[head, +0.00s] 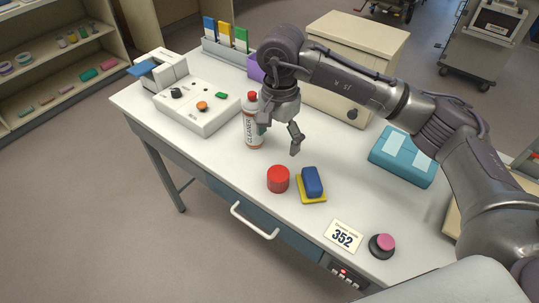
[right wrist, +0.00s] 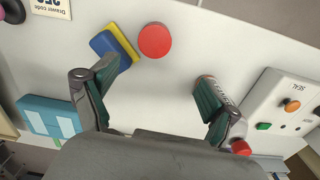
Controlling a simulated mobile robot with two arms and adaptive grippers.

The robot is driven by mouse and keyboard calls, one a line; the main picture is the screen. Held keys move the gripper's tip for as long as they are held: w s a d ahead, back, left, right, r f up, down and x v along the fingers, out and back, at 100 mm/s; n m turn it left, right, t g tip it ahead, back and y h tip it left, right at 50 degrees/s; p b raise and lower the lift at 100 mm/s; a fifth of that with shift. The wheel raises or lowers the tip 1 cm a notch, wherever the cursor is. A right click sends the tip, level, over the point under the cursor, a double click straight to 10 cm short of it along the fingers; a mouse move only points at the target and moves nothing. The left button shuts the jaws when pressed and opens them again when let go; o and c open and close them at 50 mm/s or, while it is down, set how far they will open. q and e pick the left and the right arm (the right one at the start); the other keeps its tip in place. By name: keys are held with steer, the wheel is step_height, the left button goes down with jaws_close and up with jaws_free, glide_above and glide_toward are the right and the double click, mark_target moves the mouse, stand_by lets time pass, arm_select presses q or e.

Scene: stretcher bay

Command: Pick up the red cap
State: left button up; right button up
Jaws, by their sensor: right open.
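A red cylinder, which looks like the red cap (head: 278,179), stands on the white tabletop near the front edge. In the right wrist view the red cap (right wrist: 154,40) shows as a red disc beyond the fingertips. My right gripper (head: 279,139) is above the table, behind the red cap, with its fingers apart and nothing between them. Its fingers also show spread in the right wrist view (right wrist: 142,80). A white cleaner bottle (head: 252,132) with a red top stands beside one finger; I cannot tell whether they touch. My left gripper is not in view.
A blue block on a yellow base (head: 312,182) sits just right of the red cap. A white control box (head: 197,108) is at left, a teal case (head: 403,157) at right. A 352 card (head: 343,236) and pink button (head: 384,243) lie at the front right.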

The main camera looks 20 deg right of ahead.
mark_target(278, 173)
steer(key=f, duration=0.1)
steer(key=s+f+p, duration=0.1)
steer(key=s+f, duration=0.1)
steer(key=f, duration=0.1)
steer(key=shift+d+p, duration=0.15)
steer(key=shift+p, duration=0.15)
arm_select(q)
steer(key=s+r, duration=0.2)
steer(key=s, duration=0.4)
arm_select(e)
step_height(278, 173, down, 3)
steer(key=shift+w+r, duration=0.1)
steer(key=shift+r, duration=0.05)
step_height(278, 173, down, 3)
steer(key=p, duration=0.2)
steer(key=shift+w+p, duration=0.1)
steer(key=shift+p, duration=0.2)
steer(key=shift+w+f+p, duration=0.1)
steer(key=shift+f+p, duration=0.2)
steer(key=shift+f, duration=1.3)
steer(key=c, duration=0.7)
steer(key=shift+c, duration=0.8)
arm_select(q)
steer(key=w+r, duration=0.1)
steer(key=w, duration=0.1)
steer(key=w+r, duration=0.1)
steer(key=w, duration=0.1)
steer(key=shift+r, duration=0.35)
arm_select(e)
steer(key=shift+r, duration=0.1)
